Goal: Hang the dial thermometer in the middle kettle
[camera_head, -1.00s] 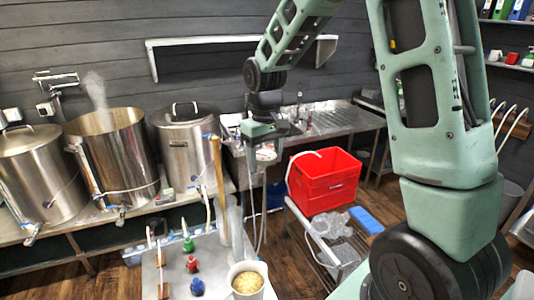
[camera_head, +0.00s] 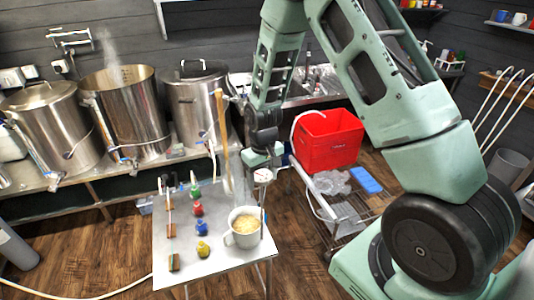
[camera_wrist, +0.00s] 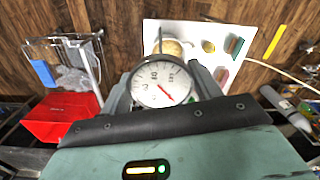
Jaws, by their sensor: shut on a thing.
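The dial thermometer (camera_head: 263,175) has a round white face; in the wrist view its dial (camera_wrist: 160,84) faces the camera, with a red pointer. My gripper (camera_head: 261,168) is shut on it, beside the right edge of the small white table and above the floor. The middle kettle (camera_head: 127,118) is an open steel pot with steam rising, far to the left of my gripper.
Lidded kettles stand left (camera_head: 52,132) and right (camera_head: 195,108) of the open one. A red crate (camera_head: 328,139) sits on a rack to the right.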

